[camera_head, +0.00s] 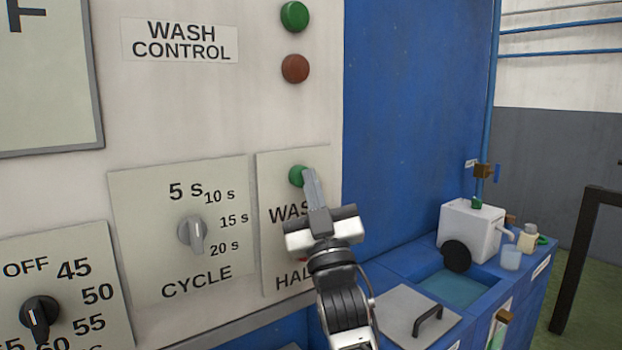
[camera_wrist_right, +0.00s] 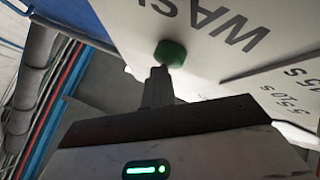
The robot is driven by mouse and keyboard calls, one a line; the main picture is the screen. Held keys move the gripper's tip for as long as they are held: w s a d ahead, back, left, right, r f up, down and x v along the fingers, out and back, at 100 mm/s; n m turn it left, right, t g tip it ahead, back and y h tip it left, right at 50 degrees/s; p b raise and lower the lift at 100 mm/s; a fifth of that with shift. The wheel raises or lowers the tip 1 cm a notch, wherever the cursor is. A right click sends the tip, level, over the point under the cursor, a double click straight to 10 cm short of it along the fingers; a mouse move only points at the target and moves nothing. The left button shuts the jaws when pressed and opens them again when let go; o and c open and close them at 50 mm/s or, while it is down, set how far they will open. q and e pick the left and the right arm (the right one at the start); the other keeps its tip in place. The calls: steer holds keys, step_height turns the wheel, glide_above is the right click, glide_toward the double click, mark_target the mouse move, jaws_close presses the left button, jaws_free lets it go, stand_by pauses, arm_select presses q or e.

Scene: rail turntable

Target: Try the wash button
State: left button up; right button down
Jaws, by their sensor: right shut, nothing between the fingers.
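The green wash button (camera_head: 297,176) sits at the top of a pale plate with the partly hidden label "WAS". My right gripper (camera_head: 308,174) is shut and empty, its fingertips at the button's right edge in the head view. In the right wrist view the green button (camera_wrist_right: 170,53) stands just beyond the shut fingertips (camera_wrist_right: 159,71). I cannot tell whether they touch it. Most of the lower button, by the label "HAL", is hidden behind my right gripper. My left gripper is not in view.
A cycle knob (camera_head: 191,232) is left of the wash plate, and a black knob (camera_head: 40,314) is lower left. A green lamp (camera_head: 294,16) and a red-brown lamp (camera_head: 295,68) are above. A blue bench with a sink (camera_head: 462,287) and white box (camera_head: 470,229) stands right.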

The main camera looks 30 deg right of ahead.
steer(key=shift+w+a+f+y, duration=0.15)
steer(key=shift+w+f+y, duration=0.15)
steer(key=shift+f, duration=0.2)
steer(key=shift+s+d+f+p, duration=0.15)
steer(key=shift+s+p, duration=0.2)
steer(key=shift+s, duration=1)
steer(key=shift+s+d+r+p, duration=0.1)
steer(key=shift+s+p, duration=0.2)
steer(key=shift+s, duration=1)
